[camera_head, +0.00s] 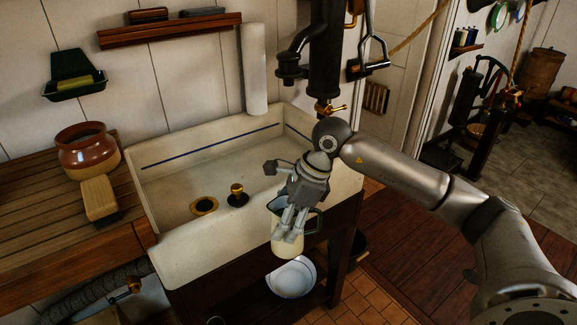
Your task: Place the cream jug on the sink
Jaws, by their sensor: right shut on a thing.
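The cream jug (287,247) hangs from my right gripper (290,222), which is shut on it. The jug looks about upright, with a dark handle on its right and a bluish rim partly hidden behind the fingers. The sink (180,245) is a wide, pale basin with a blue line along its inner back wall. The jug shows against the right part of the sink's front edge; I cannot tell whether it is over the rim or just in front of it. My left gripper is out of view.
A brass drain (204,206) and a dark plug with a brass knob (237,193) sit in the basin. A brown pot (88,152) and a wooden block (99,198) stand on the left counter. A dark pump (325,60) rises behind the sink. A white bowl (291,278) lies below.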

